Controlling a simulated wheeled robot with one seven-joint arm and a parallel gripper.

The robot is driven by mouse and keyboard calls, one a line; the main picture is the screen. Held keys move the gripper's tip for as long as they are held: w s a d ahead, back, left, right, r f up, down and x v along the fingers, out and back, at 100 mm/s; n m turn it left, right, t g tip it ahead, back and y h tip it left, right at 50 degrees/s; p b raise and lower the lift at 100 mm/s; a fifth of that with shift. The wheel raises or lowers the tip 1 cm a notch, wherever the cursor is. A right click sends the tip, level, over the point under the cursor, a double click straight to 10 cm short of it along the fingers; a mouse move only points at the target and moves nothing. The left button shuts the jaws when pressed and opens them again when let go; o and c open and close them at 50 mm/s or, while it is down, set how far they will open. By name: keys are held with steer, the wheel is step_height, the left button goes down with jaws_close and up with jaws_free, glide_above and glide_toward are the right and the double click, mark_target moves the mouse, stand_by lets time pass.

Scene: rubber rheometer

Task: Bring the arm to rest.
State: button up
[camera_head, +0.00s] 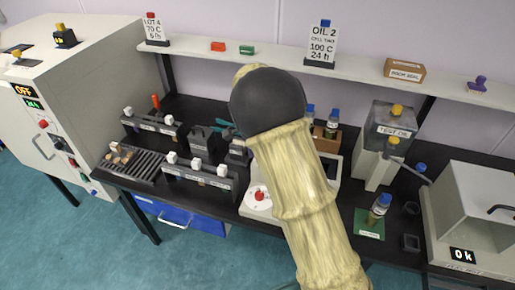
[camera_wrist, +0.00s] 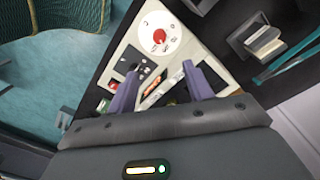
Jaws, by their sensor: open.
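My arm rises through the middle of the head view over the black bench (camera_head: 345,189), in a pale sleeve with a dark rounded joint. My gripper is hidden behind it there. In the wrist view my gripper (camera_wrist: 160,84) shows two purple-grey fingers spread apart with nothing between them. Beyond the fingers is a light instrument panel (camera_wrist: 128,62) with a red knob on a white dial (camera_wrist: 158,37). The same dial shows in the head view (camera_head: 258,197). The gap between the fingers and the panel is hard to judge.
Racks (camera_head: 197,180) and a slatted tray (camera_head: 131,163) stand left of my arm. A shelf (camera_head: 270,57) runs behind. Teal floor lies in front.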

steer(key=s+d+r+n+t, duration=0.1)
steer(key=s+d+n, duration=0.4)
steer(key=s, duration=0.5)
steer(key=s+d+r+n+t, duration=0.2)
steer(key=s+d+n, duration=0.4)
steer(key=s+d, duration=0.3)
steer(key=shift+s+d+r, duration=0.35)
steer(key=shift+s+r, duration=0.3)
steer(key=shift+s, duration=0.25)
